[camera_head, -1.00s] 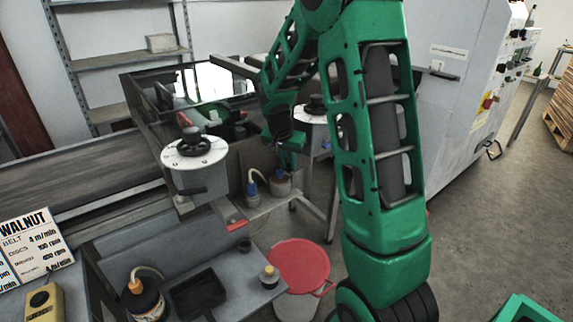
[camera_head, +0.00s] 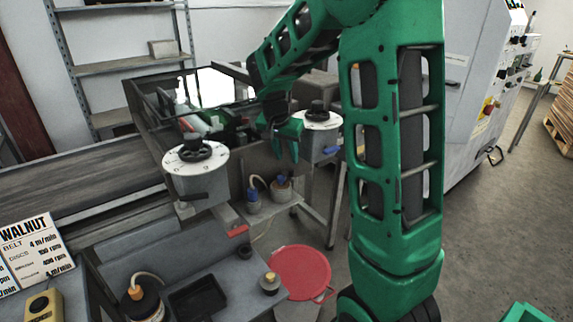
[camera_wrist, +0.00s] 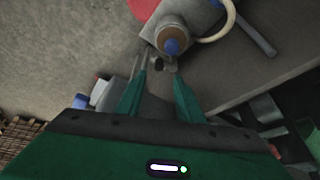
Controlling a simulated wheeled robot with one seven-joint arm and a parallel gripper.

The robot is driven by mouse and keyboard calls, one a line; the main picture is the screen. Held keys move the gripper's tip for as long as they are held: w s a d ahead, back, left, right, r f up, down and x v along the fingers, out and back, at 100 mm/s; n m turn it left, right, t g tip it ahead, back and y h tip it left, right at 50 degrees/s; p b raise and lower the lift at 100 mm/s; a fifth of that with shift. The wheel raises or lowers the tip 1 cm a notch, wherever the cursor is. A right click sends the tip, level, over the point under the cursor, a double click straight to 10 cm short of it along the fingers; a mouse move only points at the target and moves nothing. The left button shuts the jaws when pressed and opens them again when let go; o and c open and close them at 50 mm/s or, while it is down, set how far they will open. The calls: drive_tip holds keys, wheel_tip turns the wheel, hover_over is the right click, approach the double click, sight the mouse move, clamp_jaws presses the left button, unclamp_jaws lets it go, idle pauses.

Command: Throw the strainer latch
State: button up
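My gripper (camera_head: 286,152) hangs with its fingers pointing down, in front of the grey machine side and left of the right-hand dial. In the wrist view the two green fingers (camera_wrist: 158,68) are apart with nothing clearly held; a small dark part shows near their tips. Beyond the tips is a brownish jar (camera_wrist: 171,33) with a blue cap and a pale hose. The head view shows this jar (camera_head: 281,190) on a small shelf below my gripper. I cannot clearly make out the strainer latch; a blue handle (camera_head: 332,150) sticks out under the right dial.
A second blue-capped container (camera_head: 253,203) stands on the shelf (camera_head: 270,211). The left dial (camera_head: 195,160) has a red handle (camera_head: 238,231) below it. A red-lidded bucket (camera_head: 300,270) stands on the floor. A black tray (camera_head: 197,300) lies on the lower bench.

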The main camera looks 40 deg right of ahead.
drive_tip(key=shift+v, duration=1.45)
drive_tip(key=shift+c, duration=0.7)
